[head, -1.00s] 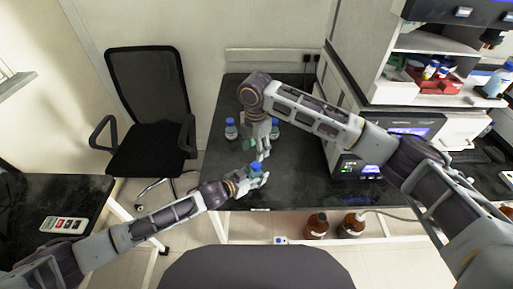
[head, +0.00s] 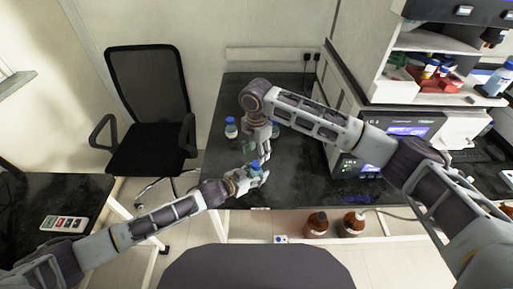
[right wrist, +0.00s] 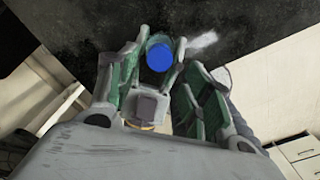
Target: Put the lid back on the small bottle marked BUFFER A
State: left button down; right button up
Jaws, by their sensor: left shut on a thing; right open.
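My left gripper (head: 255,176) is shut on a small bottle (head: 254,166) with a blue top, near the front edge of the dark bench. Its label cannot be read. My right gripper (head: 259,152) is open just above and behind it, pointing down. In the right wrist view the round blue top (right wrist: 159,57) shows from above between the open green-padded fingers of my right gripper (right wrist: 158,65). Whether the fingers touch it cannot be told. The bottle body is mostly hidden by my left fingers.
Another blue-topped bottle (head: 231,129) stands on the bench (head: 232,180) to the left, and one more (head: 275,129) is partly hidden behind my right gripper. A machine with a screen (head: 358,168) stands to the right. Brown bottles (head: 317,224) are below the bench.

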aim_at(256, 164)
jog(key=shift+f, duration=2.9)
jog(key=c, duration=1.1)
jog(key=shift+m, duration=2)
jog(key=m, duration=0.5)
jog(key=shift+s, duration=0.1)
jog(key=m, duration=0.9)
jog(key=o, duration=1.2)
